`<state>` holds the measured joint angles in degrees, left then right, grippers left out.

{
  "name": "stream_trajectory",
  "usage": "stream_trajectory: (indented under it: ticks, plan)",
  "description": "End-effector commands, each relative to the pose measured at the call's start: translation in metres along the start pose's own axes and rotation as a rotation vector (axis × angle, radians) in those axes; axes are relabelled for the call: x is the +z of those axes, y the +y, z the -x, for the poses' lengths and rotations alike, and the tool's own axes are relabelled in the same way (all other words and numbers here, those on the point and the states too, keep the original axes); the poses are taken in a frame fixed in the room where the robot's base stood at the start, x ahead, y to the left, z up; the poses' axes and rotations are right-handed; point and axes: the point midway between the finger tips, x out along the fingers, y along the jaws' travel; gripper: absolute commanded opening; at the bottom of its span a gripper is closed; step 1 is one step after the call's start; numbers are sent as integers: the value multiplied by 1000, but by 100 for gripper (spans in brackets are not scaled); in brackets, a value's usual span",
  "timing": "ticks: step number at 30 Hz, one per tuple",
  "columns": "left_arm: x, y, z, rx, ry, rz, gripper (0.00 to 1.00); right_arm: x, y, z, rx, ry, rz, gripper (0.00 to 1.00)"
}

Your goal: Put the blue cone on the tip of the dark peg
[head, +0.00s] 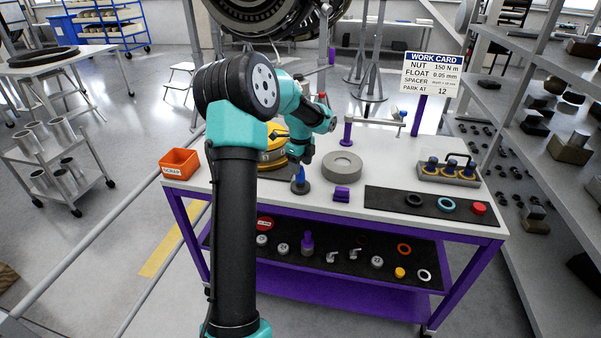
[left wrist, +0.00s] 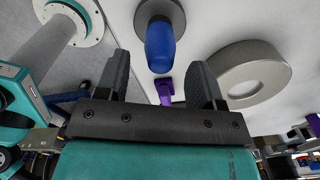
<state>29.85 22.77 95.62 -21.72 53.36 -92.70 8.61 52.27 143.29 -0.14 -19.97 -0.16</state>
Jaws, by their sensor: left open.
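The blue cone (head: 300,184) stands upright on the light table. In the left wrist view the blue cone (left wrist: 160,48) sits over a round grey base (left wrist: 158,9), with its tip toward me. I cannot make out a separate dark peg; whether it is under the cone I cannot tell. My left gripper (head: 299,160) is just above the cone in the head view. In the left wrist view my left gripper (left wrist: 160,80) is open and empty, fingers spread, with the cone beyond the gap and apart from them. My right gripper is not in view.
A thick grey ring (head: 342,166) and a purple block (head: 341,193) lie right of the cone. An orange bin (head: 180,163) and a yellow-black round unit (head: 273,150) are left. A black mat (head: 420,205) holds rings and a red cap; a tray (head: 449,173) stands behind it.

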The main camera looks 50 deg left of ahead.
Motion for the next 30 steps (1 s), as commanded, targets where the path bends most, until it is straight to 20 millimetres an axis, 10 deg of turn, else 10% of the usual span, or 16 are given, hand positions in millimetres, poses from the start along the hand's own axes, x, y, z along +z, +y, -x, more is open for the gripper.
stream_trajectory:
  ticks: [12, 30]
  plan:
    - [0, 0, 69, -2, 0, 0, 61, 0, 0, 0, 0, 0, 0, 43]
    - [0, 0, 76, 0, 0, 0, 61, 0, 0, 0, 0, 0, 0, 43]
